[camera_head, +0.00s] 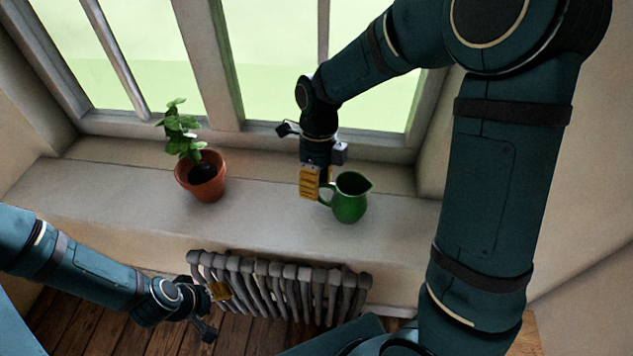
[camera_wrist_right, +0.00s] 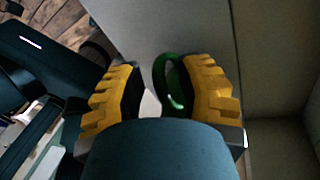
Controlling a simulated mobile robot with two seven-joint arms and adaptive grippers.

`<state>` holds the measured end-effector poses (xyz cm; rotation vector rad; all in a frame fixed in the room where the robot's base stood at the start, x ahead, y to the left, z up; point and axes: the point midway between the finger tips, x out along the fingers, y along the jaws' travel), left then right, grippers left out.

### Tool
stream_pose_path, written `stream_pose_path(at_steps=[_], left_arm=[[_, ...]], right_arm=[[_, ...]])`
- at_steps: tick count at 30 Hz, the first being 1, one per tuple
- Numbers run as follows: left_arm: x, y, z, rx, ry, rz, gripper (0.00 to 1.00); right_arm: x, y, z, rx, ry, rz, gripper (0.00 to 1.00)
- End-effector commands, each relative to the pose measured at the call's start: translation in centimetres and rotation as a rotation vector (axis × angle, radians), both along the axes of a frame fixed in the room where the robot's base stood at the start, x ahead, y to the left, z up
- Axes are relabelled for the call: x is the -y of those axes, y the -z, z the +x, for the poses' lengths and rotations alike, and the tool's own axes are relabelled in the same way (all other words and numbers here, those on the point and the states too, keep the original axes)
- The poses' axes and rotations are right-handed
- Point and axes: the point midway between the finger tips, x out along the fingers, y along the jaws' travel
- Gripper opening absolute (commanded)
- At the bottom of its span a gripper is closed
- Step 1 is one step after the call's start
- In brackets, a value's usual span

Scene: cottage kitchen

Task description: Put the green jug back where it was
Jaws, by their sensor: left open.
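The green jug (camera_head: 350,204) stands upright on the stone window sill (camera_head: 270,215), its handle towards the left and its spout towards the right. My right gripper (camera_head: 318,184) is at the handle side, pointing down, with its fingers apart. In the right wrist view the jug's green handle (camera_wrist_right: 172,75) shows between the open fingers, close to the right-hand one. I cannot tell whether it touches. Most of the jug is hidden there. My left gripper (camera_head: 213,309) is open and empty, low in front of the radiator.
A potted plant (camera_head: 201,178) in a terracotta pot stands on the sill left of the jug. The sill between them is clear. A grey radiator (camera_head: 280,285) is below the sill, over a wooden floor (camera_head: 90,315). Window frames (camera_head: 375,140) rise behind.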

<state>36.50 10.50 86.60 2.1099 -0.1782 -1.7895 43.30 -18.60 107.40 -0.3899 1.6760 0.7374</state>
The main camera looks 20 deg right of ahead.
Motion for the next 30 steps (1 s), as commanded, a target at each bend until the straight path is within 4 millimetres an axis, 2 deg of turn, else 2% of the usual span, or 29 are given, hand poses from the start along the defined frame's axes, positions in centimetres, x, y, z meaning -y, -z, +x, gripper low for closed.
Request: stream_pose_path(at_steps=[8, 11, 21, 25, 30], left_arm=[[0.0, -0.2, 0.0, 0.0, 0.0, 0.0, 0.47], [0.0, -0.4, 0.0, 0.0, 0.0, -0.001, 0.47], [0.0, -1.4, 0.0, 0.001, 0.0, -0.003, 0.47], [-0.1, -1.6, -0.1, 0.001, 0.0, -0.003, 0.47], [-0.1, -1.8, -0.1, 0.001, 0.001, -0.004, 0.47]], right_arm=[[0.0, -0.8, 0.1, 0.001, 0.0, 0.0, 0.34], [0.2, -2.1, 0.5, 0.004, 0.001, 0.0, 0.34], [1.1, -8.7, 2.1, 0.004, 0.001, 0.0, 0.34], [1.4, -10.5, 2.6, 0.002, 0.0, 0.0, 0.34], [1.6, -11.7, 2.9, 0.001, 0.0, 0.001, 0.34]])
